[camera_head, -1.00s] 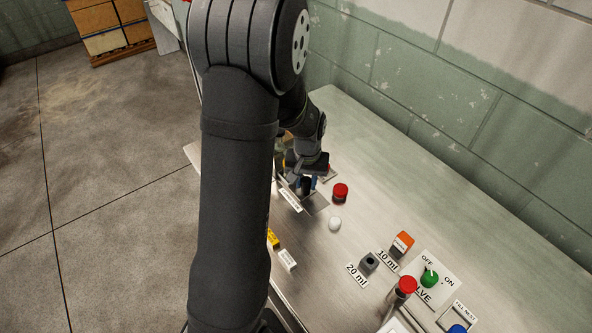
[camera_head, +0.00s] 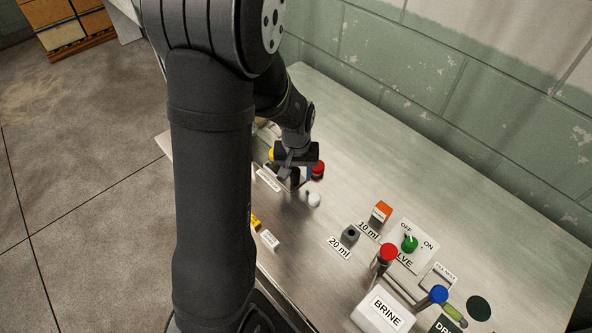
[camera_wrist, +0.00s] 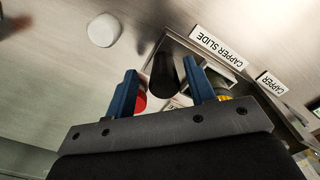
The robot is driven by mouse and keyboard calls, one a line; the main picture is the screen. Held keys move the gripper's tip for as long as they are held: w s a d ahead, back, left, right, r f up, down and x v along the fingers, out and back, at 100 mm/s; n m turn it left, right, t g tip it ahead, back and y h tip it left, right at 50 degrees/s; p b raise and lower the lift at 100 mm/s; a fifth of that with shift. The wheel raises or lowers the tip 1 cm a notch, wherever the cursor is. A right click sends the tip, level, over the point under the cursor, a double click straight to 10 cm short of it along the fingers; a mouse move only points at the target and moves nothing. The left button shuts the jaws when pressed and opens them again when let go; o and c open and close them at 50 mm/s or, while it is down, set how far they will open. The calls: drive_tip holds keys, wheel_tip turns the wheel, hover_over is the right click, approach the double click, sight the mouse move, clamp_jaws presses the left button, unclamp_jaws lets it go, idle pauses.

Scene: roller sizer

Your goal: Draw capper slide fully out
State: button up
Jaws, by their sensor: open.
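My gripper (camera_wrist: 161,72) is open, with its two blue fingers on either side of a dark upright post (camera_wrist: 164,76) that looks like the slide's handle. A gap shows on the left of the post, and the right finger is very close to it. The CAPPER SLIDE label (camera_wrist: 218,48) is on the metal plate beside the post. In the head view my gripper (camera_head: 294,174) is low over the capper, and the slide's label (camera_head: 268,180) shows at its left. The slide itself is mostly hidden by my gripper there.
A red-topped part (camera_head: 318,168) stands right beside my gripper. A white rounded piece (camera_head: 313,200) lies in front. The valve panel (camera_head: 410,244) and BRINE box (camera_head: 383,312) are nearer. The table's far right is clear.

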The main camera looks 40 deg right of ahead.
drive_tip(key=shift+r, duration=0.1)
wheel_tip(320, 180, up, 17)
idle(0.4)
idle(0.5)
wheel_tip(320, 180, down, 17)
drive_tip(key=shift+f, duration=0.15)
idle(0.5)
idle(0.3)
